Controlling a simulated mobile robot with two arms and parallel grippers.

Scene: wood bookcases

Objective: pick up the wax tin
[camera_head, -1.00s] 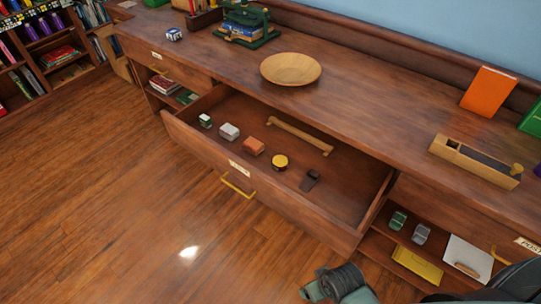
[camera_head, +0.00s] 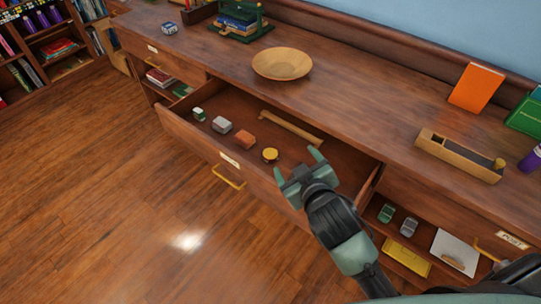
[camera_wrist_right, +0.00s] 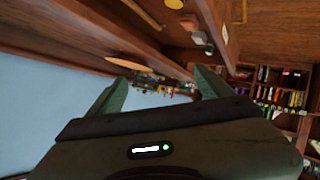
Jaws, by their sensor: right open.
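The likely wax tin, a small round yellow-lidded tin (camera_head: 270,155), sits in the open drawer (camera_head: 228,160). Part of a yellow thing, seemingly this tin, shows at the top edge of the right wrist view (camera_wrist_right: 173,3). My right gripper (camera_head: 297,164) is open and empty, over the drawer just right of the tin and apart from it. Its two green fingers also show in the right wrist view (camera_wrist_right: 160,85). My left gripper is not in view.
The drawer also holds an orange-brown block (camera_head: 244,139), a grey block (camera_head: 221,125), a small green-and-white item (camera_head: 199,114) and a long wooden bar (camera_head: 291,127). A wooden bowl (camera_head: 282,64) and a wooden box (camera_head: 459,157) stand on the top above. Open floor lies in front.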

